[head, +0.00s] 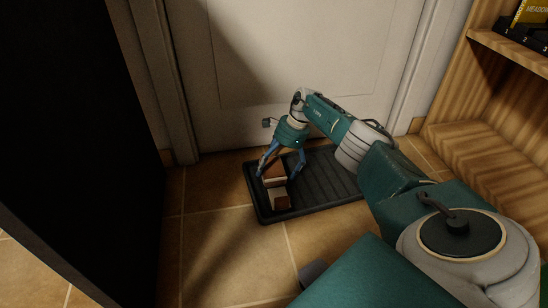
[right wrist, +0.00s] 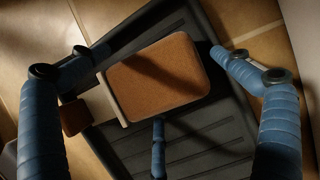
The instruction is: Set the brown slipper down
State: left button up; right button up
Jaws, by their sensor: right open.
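The brown slipper (head: 275,180) is blocky, with a brown upper and pale parts. It rests at the left end of the dark ribbed tray (head: 255,200) on the floor. In the right wrist view the slipper's brown top (right wrist: 158,80) faces me, with a pale strip and a small brown part to its left. My right gripper (head: 280,174) is open, its blue fingers spread on either side of the slipper. In the right wrist view the fingers (right wrist: 160,58) stand around it; whether any touches is unclear. My left gripper is not in view.
A closed white door (head: 300,60) stands just behind the tray (right wrist: 195,150). A wooden shelf (head: 480,110) is at the right, and a large dark panel (head: 80,100) at the left. The tray's right part is bare, and tiled floor (head: 220,250) lies open in front.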

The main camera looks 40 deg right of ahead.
jog(key=shift+r, duration=0.1)
jog(key=p+v, duration=0.8)
jog(key=v, duration=0.4)
